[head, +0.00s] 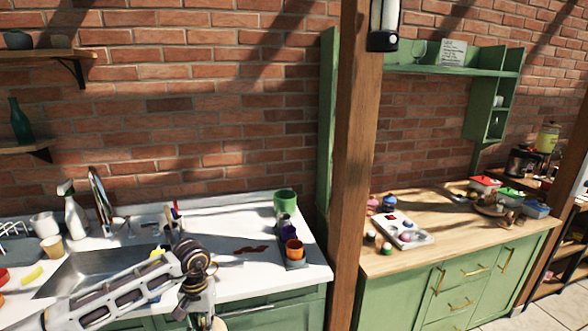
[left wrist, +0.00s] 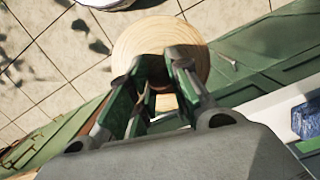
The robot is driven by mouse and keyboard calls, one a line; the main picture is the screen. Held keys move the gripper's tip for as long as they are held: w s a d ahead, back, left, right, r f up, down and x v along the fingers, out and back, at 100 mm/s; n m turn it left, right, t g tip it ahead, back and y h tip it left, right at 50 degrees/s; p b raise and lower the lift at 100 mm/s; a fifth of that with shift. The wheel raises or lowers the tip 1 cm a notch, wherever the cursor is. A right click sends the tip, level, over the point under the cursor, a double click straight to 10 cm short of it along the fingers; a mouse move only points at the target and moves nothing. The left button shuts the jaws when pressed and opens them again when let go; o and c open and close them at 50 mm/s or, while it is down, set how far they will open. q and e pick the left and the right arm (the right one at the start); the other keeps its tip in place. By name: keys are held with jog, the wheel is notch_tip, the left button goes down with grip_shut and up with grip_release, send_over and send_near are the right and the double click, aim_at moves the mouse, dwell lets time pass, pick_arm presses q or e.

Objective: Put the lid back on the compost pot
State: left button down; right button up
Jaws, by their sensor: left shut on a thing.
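A round pale wooden lid (left wrist: 132,42) shows in the left wrist view, below and beyond my left gripper (left wrist: 166,78). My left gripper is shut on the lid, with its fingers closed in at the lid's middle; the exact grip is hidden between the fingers. The lid is in front of the green cabinets, above the tiled floor. In the head view my left gripper (head: 201,315) points down at the counter's front edge, its tips near the bottom of the picture. A green pot (head: 286,197), perhaps the compost pot, stands at the counter's back right. My right gripper is not in view.
The white counter (head: 235,279) holds a sink (head: 85,270), a spray bottle (head: 74,212) and an orange cup (head: 294,249) beside dark cups in front of the green pot. A wooden post (head: 352,160) stands right of the counter. A wooden worktop (head: 450,235) with a paint tray lies beyond.

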pick_arm(q)
jog(key=shift+m, duration=0.3)
jog(key=shift+s+d+f, duration=0.6)
jog(key=shift+d+f, duration=0.15)
jog(key=shift+s+d+f, duration=0.55)
jog(key=shift+d+f, duration=0.15)
jog(key=shift+f, duration=0.05)
jog(key=shift+r, duration=0.1)
